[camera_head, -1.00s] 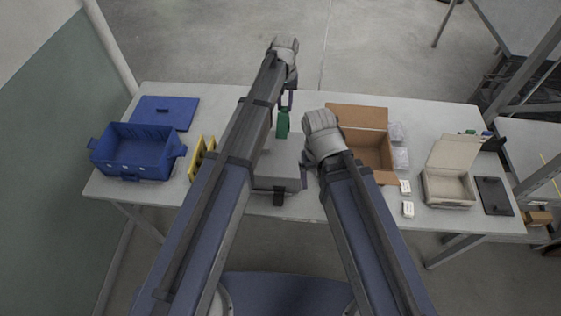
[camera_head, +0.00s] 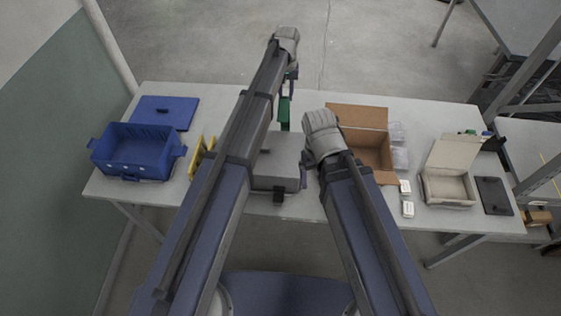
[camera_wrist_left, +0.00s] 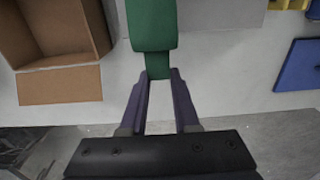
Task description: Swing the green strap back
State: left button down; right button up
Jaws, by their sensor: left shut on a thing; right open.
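The green strap (camera_head: 284,113) stands up at the back of the grey box (camera_head: 277,172) in the head view. In the left wrist view the strap (camera_wrist_left: 152,25) comes down from the top edge, with its narrow end between my fingers. My left gripper (camera_head: 289,92) is shut on that end; its fingers (camera_wrist_left: 159,78) show on both sides of it. The strap's lower end and the box's left side are partly hidden by my left arm. My right gripper (camera_head: 304,177) is open beside the box's right side, mostly hidden behind its own wrist.
An open cardboard box (camera_head: 371,155) stands right of the grey box. A blue bin (camera_head: 132,158), a blue lid (camera_head: 165,111) and yellow pieces (camera_head: 197,160) are at left. A beige open box (camera_head: 448,190) and a dark flat panel (camera_head: 493,196) are at right. Bare table lies behind the strap.

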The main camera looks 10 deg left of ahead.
pick_arm(q)
jog(key=w, duration=0.2)
jog(key=w+f+b, duration=0.1)
jog(key=w, duration=0.1)
jog(key=shift+w+f, duration=0.1)
jog(key=shift+w, duration=0.3)
jog(key=c, duration=0.6)
grip_release()
jog(key=shift+c, duration=0.2)
jog(key=shift+s, duration=0.1)
jog(key=shift+s+r+p, duration=1.25)
jog(key=shift+s+r, duration=0.05)
jog(key=shift+s, duration=0.2)
jog(key=shift+s+r+p, duration=1.25)
jog(key=shift+s+r, duration=0.05)
jog(key=shift+s, duration=0.2)
jog(key=shift+s+f, duration=0.1)
jog(key=shift+f, duration=0.05)
